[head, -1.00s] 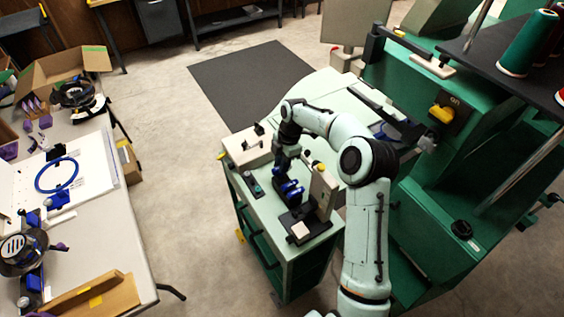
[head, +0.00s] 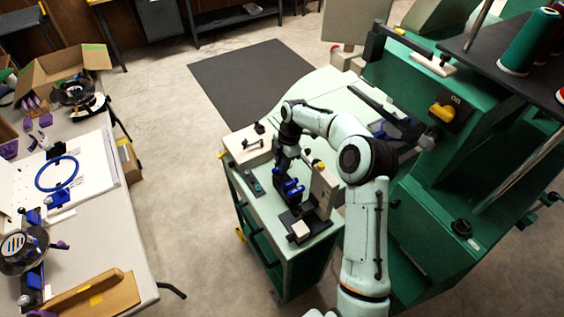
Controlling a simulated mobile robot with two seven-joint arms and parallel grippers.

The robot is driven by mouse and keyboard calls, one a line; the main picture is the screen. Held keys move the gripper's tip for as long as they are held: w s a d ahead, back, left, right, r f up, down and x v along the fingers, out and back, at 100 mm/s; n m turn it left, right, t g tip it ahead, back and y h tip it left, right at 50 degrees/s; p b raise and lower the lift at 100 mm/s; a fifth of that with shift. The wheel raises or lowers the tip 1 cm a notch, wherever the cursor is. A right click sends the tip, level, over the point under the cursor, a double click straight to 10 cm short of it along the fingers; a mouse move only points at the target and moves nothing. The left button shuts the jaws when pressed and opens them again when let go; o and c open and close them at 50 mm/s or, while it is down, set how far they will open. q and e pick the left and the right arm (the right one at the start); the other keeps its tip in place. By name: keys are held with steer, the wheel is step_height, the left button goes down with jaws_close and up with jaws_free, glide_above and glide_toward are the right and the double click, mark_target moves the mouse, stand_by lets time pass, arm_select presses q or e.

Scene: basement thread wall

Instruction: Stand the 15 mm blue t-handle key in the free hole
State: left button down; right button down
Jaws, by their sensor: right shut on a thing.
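My right gripper (head: 286,174) hangs low over the green cart, its arm coming in from the lower right. It is shut, with blue parts (head: 292,188) at its tip that I take for the blue t-handle key; key and fingers are hard to tell apart at this size. A pale block (head: 237,154) with dark handles standing up from it is at the cart's back left corner, left of and behind the gripper. The free hole cannot be made out. My left gripper is out of view.
The cart top (head: 262,203) also bears a small dark device (head: 253,182), an upright beige panel (head: 325,188) and a black-based fixture (head: 300,231) close to the gripper. A green machine (head: 430,190) stands at right. A cluttered table (head: 100,235) is at left.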

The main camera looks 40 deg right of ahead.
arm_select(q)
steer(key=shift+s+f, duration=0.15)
arm_select(e)
steer(key=shift+f, duration=0.35)
steer(key=c, duration=0.9)
jaws_free()
steer(key=shift+c, duration=0.2)
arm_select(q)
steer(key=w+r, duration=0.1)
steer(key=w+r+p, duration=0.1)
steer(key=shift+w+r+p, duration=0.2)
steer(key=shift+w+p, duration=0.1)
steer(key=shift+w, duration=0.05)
arm_select(e)
steer(key=v, duration=1.3)
steer(key=shift+r, duration=0.25)
